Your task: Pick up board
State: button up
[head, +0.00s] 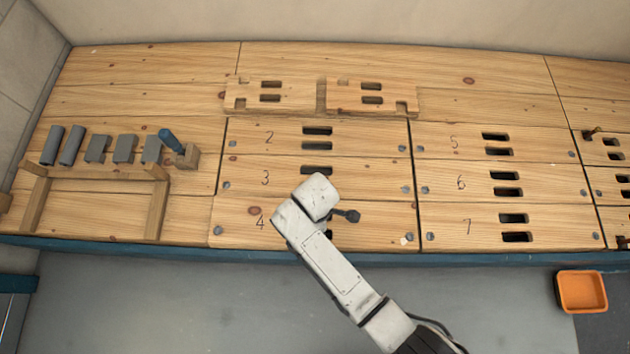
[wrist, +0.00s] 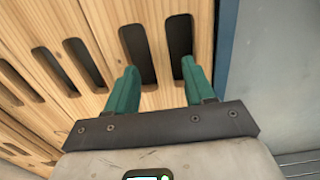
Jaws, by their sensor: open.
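The board numbered 4 (head: 385,222) lies flat at the front edge of the bench, in the column of boards 2, 3 and 4. My arm covers its middle and most of its slots in the head view. The wrist view shows two dark slots with a wooden strip (wrist: 158,45) between them, near the bench edge. My gripper (wrist: 158,66) is open, its two green fingers apart and pointing at these slots, one on each side of the strip. I cannot tell if the tips are inside the slots. Nothing is held.
Two loose slotted boards (head: 295,97) (head: 345,99) lie at the back. Boards 5, 6 and 7 (head: 460,235) lie to the right. A wooden rack (head: 95,172) with grey pieces and a blue-handled tool (head: 170,140) are at left. An orange bin (head: 582,291) stands at lower right.

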notch_tip(320, 180, down, 4)
jog(key=shift+s+a+f+b, duration=0.1)
jog(key=shift+b, duration=1.05)
jog(key=shift+c, duration=0.5)
grip_shut()
